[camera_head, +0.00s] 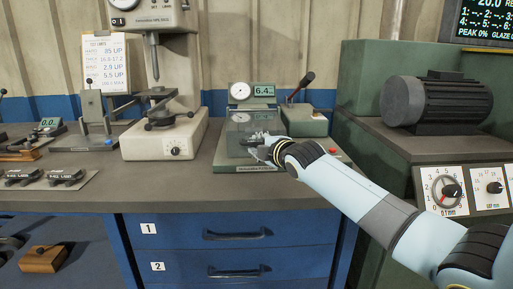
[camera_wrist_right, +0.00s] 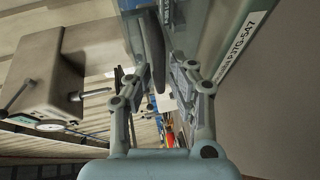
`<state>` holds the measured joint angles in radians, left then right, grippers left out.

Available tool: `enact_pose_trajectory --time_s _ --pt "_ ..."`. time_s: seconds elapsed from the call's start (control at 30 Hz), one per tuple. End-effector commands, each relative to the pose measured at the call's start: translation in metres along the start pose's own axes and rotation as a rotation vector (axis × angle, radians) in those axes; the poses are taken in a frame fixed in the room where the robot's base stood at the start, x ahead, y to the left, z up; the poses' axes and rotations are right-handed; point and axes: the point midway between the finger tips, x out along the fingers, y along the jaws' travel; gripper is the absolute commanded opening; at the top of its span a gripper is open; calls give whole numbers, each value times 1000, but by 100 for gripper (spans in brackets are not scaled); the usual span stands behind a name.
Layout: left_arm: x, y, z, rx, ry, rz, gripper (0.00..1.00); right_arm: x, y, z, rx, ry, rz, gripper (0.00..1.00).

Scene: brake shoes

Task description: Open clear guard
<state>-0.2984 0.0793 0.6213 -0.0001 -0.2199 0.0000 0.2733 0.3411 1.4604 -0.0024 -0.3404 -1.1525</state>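The clear guard (camera_head: 240,127) is a see-through pane on the front of a grey-green tester (camera_head: 222,162) with a round dial and a 6.4 readout. My right gripper (camera_head: 257,142) is in front of the guard's right part and hides some of it. In the right wrist view its two fingers (camera_wrist_right: 160,78) are apart. A dark rounded bar (camera_wrist_right: 152,40), perhaps the guard's handle, shows between or just beyond the fingertips; I cannot tell if they touch it. My left gripper is not in view.
A hardness tester (camera_head: 165,140) stands left of the guarded tester. A lever device (camera_head: 304,120) is behind it to the right. A green machine with a motor (camera_head: 435,102) is at the right. Bare bench (camera_head: 150,185) lies in front.

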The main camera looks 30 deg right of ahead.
Motion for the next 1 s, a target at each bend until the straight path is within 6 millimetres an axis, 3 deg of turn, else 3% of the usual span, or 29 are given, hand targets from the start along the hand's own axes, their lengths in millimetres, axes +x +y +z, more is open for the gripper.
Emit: enact_pose_trajectory --time_s 0.17,0.43,0.6,1.0 --pt "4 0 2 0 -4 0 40 14 0 0 3 0 0 21" --pt "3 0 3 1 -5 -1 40 15 0 0 1 0 -1 21" --pt "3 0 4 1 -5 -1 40 15 0 0 1 0 -1 0" --pt "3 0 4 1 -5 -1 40 15 0 0 2 0 0 0"
